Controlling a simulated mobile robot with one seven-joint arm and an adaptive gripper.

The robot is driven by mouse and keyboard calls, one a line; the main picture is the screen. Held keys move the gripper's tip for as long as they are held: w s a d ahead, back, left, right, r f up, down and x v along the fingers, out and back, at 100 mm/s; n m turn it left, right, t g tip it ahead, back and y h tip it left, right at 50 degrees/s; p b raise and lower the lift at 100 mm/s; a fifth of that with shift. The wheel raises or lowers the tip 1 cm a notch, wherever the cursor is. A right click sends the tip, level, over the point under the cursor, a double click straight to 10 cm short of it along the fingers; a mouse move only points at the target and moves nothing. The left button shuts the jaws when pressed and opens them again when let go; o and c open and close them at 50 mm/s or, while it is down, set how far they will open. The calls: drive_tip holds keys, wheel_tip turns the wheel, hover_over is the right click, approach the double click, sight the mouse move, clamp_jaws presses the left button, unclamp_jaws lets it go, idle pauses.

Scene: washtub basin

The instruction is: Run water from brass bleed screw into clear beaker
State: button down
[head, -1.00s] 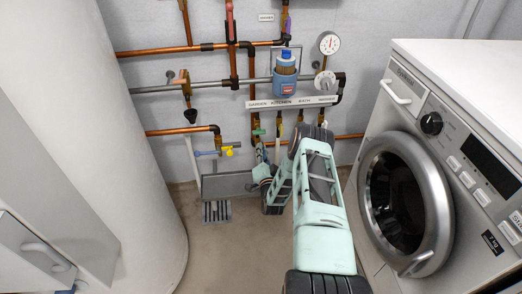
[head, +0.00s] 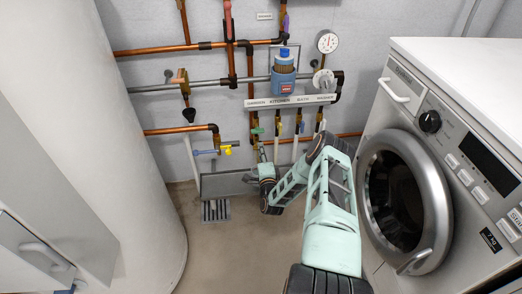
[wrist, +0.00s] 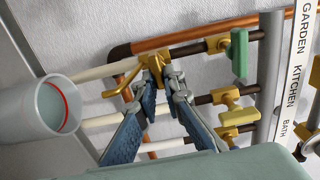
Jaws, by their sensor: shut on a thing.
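My gripper (wrist: 166,82) is shut on the brass bleed screw (wrist: 152,62), a small brass fitting on the pipework. The fingertips hide part of the screw. A short curved brass spout (wrist: 121,82) sticks out beside it. A pale cylinder with a red ring inside its mouth (wrist: 44,112), which looks like the beaker, is at the left of the wrist view, apart from my fingers. I see no water stream. In the head view my gripper (head: 261,164) is low at the pipes, above the grey basin (head: 225,183). The beaker cannot be made out there.
The washing machine (head: 420,170) stands close to my arm's right.

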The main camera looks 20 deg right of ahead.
drive_tip(key=shift+a+f, duration=0.15)
drive_tip(key=shift+a, duration=0.05)
idle(0.4)
drive_tip(key=c, duration=2)
unclamp_jaws()
drive_tip(key=shift+c, duration=0.2)
drive_tip(key=shift+d, duration=0.1)
drive_tip(key=shift+s, duration=0.1)
drive_tip(key=v, duration=0.8)
